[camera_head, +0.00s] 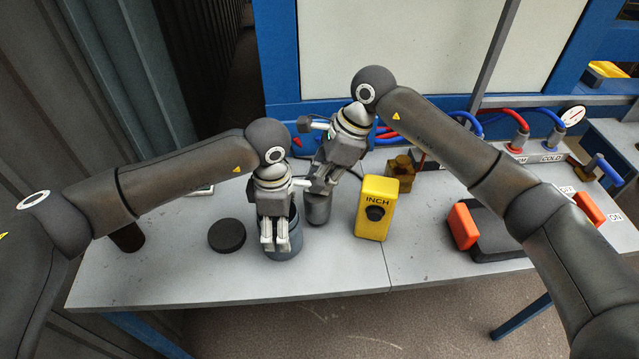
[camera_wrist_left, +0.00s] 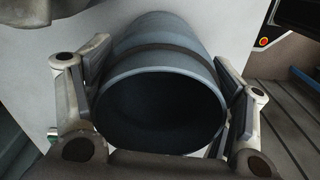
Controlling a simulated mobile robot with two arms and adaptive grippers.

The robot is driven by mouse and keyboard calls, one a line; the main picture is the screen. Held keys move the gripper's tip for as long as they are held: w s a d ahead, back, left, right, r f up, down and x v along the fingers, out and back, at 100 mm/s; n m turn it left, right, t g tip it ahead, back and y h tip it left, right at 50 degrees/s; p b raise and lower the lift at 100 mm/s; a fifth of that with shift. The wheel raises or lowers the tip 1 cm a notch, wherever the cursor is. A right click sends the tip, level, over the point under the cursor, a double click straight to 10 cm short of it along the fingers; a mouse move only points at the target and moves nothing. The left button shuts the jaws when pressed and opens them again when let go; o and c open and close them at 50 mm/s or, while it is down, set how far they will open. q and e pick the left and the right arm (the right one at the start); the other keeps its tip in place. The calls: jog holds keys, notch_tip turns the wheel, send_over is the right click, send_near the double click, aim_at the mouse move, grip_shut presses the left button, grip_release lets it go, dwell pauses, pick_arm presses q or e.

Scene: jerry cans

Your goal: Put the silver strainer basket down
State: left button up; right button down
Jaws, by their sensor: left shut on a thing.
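My left gripper (camera_head: 274,236) is shut on a blue-grey open cylinder (camera_head: 283,253), which stands on the table or just above it. In the left wrist view the cylinder (camera_wrist_left: 160,48) lies between both fingers, with its dark round mouth facing the camera. A small silver-grey cylinder (camera_head: 317,208), which looks like the strainer basket, is just right of it. My right gripper (camera_head: 319,187) is directly over the silver cylinder and hides its top. I cannot tell whether its fingers hold it or whether its base touches the table.
A black round lid (camera_head: 227,235) lies left of the blue-grey cylinder. A yellow INCH button box (camera_head: 375,208) stands to the right, with a brass block (camera_head: 400,172) behind it. A black tray with orange ends (camera_head: 492,236) is further right. The grey table's (camera_head: 180,270) front left is clear.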

jog(key=shift+f, duration=1.1)
jog(key=shift+f, duration=0.2)
jog(key=c, duration=1.5)
grip_release()
jog(key=shift+o, duration=0.2)
jog(key=shift+r, duration=0.1)
